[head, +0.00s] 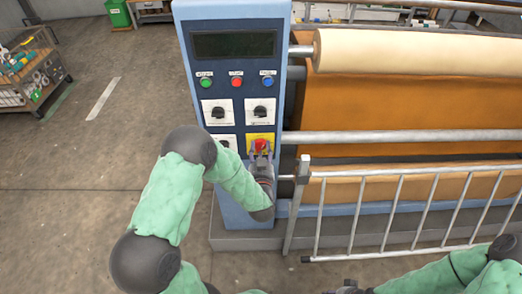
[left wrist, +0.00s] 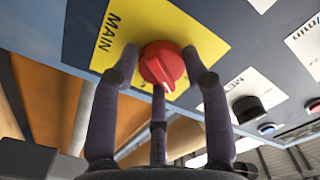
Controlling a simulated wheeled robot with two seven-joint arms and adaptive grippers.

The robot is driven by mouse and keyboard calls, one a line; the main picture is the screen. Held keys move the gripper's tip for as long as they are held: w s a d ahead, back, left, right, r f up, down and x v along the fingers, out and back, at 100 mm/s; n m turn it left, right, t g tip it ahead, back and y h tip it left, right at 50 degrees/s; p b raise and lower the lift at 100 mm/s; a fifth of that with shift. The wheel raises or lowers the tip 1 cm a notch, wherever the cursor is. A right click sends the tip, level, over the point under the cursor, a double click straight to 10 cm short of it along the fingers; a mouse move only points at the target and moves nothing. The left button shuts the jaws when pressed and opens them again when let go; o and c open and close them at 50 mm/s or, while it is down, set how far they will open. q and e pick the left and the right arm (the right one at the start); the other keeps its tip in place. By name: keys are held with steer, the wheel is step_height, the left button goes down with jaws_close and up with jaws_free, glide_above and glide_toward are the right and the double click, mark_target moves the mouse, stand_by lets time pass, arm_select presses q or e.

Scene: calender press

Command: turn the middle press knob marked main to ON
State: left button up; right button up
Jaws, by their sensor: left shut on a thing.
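The red main knob (head: 260,145) sits on a yellow plate (head: 251,138) low on the right of the blue press panel. In the left wrist view the red knob (left wrist: 162,64) is in front of me on the yellow plate marked MAIN (left wrist: 108,32). A pale mark on the knob points toward the bottom of that picture. My left gripper (head: 260,153) reaches up to the knob. Its fingers (left wrist: 160,62) are shut on the knob's sides. ON lettering is not readable. My right gripper (head: 345,288) shows only partly at the bottom edge, its fingers unclear.
Black knobs (head: 217,112) on white plates and green, red and blue buttons (head: 237,82) sit above the main knob, below a dark display (head: 234,44). A metal railing (head: 400,200) stands right of the panel before the rollers.

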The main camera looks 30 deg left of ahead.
arm_select(q)
steer(key=m, duration=0.5)
steer(key=shift+s+a+f+p, duration=0.15)
steer(key=shift+f+p, duration=0.05)
steer(key=shift+p, duration=0.1)
steer(key=m+p, duration=0.1)
steer(key=m, duration=0.5)
steer(key=shift+r, duration=0.15)
steer(key=shift+m, duration=0.4)
steer(key=o, duration=1.1)
steer(key=shift+a, duration=0.2)
steer(key=shift+r, duration=0.1)
steer(key=shift+d, duration=0.2)
steer(key=v, duration=1.2)
